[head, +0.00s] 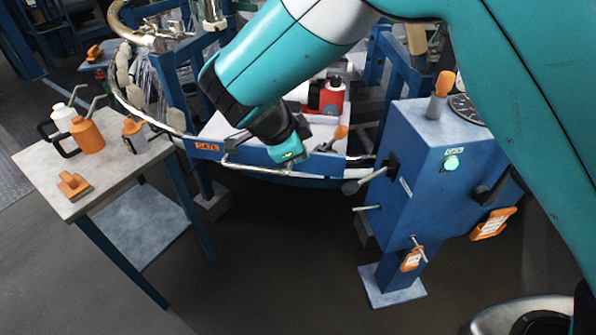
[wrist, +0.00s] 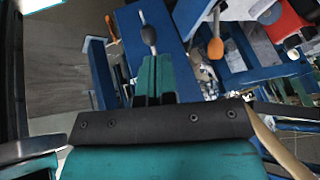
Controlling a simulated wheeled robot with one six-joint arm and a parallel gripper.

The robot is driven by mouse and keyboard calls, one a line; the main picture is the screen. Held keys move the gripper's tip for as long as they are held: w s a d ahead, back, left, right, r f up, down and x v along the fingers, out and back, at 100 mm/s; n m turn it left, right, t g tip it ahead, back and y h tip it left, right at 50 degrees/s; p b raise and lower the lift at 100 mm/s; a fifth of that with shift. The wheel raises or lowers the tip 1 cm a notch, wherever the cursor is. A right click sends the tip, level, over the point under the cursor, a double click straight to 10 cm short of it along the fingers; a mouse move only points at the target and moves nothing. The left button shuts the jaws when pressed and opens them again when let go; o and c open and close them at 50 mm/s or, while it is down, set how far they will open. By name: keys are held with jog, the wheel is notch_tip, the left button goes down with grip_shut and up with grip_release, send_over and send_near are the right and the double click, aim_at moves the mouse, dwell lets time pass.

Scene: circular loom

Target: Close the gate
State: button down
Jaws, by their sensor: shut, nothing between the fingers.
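The gate appears to be the blue curved panel (head: 240,153) with an orange label at the front of the round loom frame. A thin metal handle runs along its face. Its right end stands near the blue control cabinet (head: 419,165), with a gap that I cannot judge. My gripper (head: 291,153) is shut and empty, pointing down in front of the panel; I cannot tell whether it touches. In the wrist view my shut teal fingers (wrist: 155,78) point toward a dark knob (wrist: 148,34) on a metal rod. My arm and gripper hide part of the panel.
The cabinet has projecting levers, including a dark-knobbed one (head: 351,187). The floor (head: 260,250) below the loom is clear.

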aim_at(308, 169)
jog(key=w+d+f+m, duration=0.1)
jog(key=w+f, duration=0.1)
jog(key=f, duration=0.2)
jog(key=w+d+f+m, duration=0.1)
jog(key=w+f, duration=0.2)
jog(key=f, duration=0.1)
jog(key=w+d+f+m+h, duration=0.1)
jog(key=w+f, duration=0.1)
jog(key=f, duration=0.2)
jog(key=shift+w+d+f+t, duration=0.1)
jog(key=shift+w+t, duration=0.1)
jog(key=shift+t, duration=0.2)
jog(key=shift+w+d, duration=0.2)
jog(key=shift+w, duration=0.35)
